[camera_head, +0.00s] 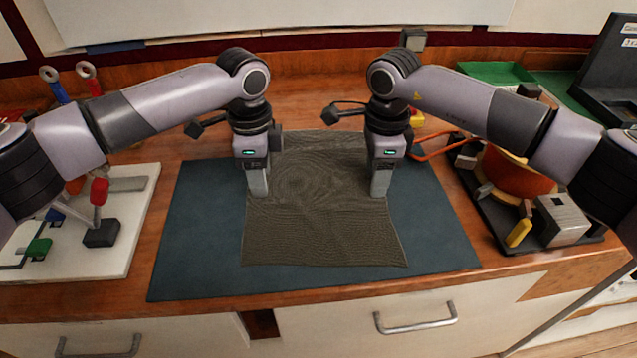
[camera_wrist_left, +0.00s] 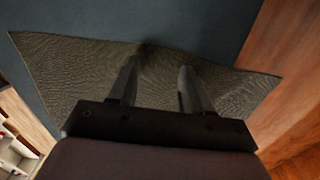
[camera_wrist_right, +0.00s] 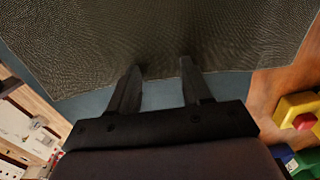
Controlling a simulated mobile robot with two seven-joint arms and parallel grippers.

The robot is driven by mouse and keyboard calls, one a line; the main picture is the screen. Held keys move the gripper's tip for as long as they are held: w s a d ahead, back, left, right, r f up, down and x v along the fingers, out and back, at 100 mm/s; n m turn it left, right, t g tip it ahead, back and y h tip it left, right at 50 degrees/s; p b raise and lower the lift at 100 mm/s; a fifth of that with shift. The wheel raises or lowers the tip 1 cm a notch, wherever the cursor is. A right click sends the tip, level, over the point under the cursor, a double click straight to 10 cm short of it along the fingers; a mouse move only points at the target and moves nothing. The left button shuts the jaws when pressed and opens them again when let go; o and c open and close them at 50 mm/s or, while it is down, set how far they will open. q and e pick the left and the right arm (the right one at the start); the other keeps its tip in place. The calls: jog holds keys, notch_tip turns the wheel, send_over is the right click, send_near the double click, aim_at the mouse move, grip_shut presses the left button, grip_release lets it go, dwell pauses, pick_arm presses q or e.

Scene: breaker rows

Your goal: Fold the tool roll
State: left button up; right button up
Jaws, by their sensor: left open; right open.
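The tool roll (camera_head: 318,225) is a brown-grey woven cloth lying spread on a dark blue mat (camera_head: 200,240), with its far part between my two arms. It also shows in the left wrist view (camera_wrist_left: 80,72) and the right wrist view (camera_wrist_right: 160,35). My left gripper (camera_head: 258,193) is open at the cloth's left edge, fingers pointing down. In the left wrist view its fingertips (camera_wrist_left: 158,66) are over the cloth, which bulges slightly there. My right gripper (camera_head: 379,193) is open at the cloth's right edge, and its fingertips (camera_wrist_right: 160,66) are near that edge. Whether either touches cloth is unclear.
A white board (camera_head: 130,235) with levers stands at the left. A dark tray (camera_head: 500,230) with an orange bowl (camera_head: 515,175) and blocks stands at the right. A green bin (camera_head: 495,73) is at the back right. The mat's front strip is clear.

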pick_arm(q)
grip_shut()
pick_arm(e)
jog(key=shift+f, duration=0.1)
grip_shut()
